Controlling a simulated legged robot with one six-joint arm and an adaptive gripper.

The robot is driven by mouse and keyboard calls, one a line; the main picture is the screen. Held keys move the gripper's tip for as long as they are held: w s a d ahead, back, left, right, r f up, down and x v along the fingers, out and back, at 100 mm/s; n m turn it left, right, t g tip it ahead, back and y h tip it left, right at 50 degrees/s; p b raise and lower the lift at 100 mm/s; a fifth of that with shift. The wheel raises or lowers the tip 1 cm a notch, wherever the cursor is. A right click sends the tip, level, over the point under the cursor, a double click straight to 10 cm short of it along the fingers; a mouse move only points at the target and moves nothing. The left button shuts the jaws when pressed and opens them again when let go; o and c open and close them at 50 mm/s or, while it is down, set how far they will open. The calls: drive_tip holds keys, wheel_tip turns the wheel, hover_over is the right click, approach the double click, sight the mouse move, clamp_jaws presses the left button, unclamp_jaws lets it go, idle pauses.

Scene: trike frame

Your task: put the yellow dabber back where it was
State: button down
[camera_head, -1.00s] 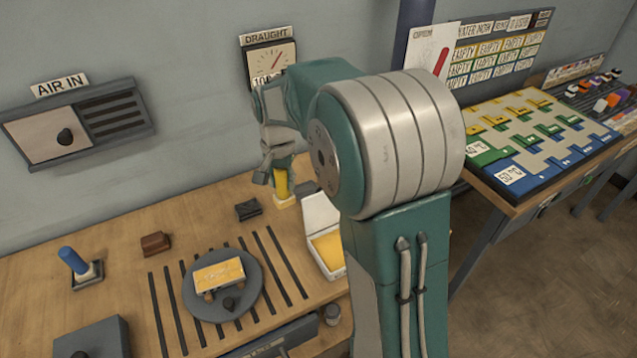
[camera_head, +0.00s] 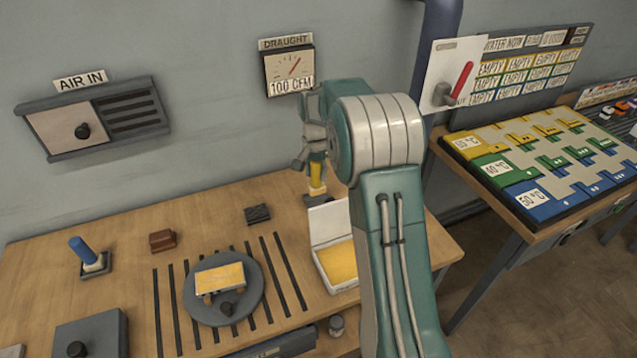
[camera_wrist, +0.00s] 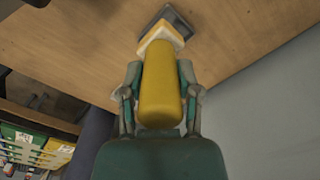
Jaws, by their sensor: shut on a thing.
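The yellow dabber (camera_head: 317,174) is upright in my gripper (camera_head: 313,160), at the back of the wooden table, behind the white box. In the wrist view, the two fingers of my gripper (camera_wrist: 160,78) are shut on either side of the yellow handle (camera_wrist: 161,100). The dabber's pale square pad (camera_wrist: 160,38) faces the table. A dark square holder (camera_wrist: 178,20) shows just beyond the pad and partly behind it; it also shows under the dabber in the head view (camera_head: 314,199). I cannot tell whether the pad touches the holder.
The open white box (camera_head: 341,284) with a yellow pad is just in front. A dark block (camera_head: 258,214) lies left of the dabber. A blue dabber (camera_head: 82,253) stands in its holder far left. A round plate (camera_head: 251,311) holds a yellow-topped piece. The wall is close behind.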

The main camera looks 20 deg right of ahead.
drive_tip(key=f, duration=0.2)
drive_tip(key=w+f, duration=0.2)
drive_tip(key=f, duration=0.1)
drive_tip(key=shift+w+d+f, duration=0.15)
drive_tip(key=shift+d+f, duration=0.2)
drive_tip(key=shift+d, duration=0.05)
drive_tip(key=shift+d+f, duration=0.2)
drive_tip(key=shift+f, duration=0.15)
drive_tip(key=shift+c, duration=1.5)
unclamp_jaws()
drive_tip(key=shift+a+f, duration=0.1)
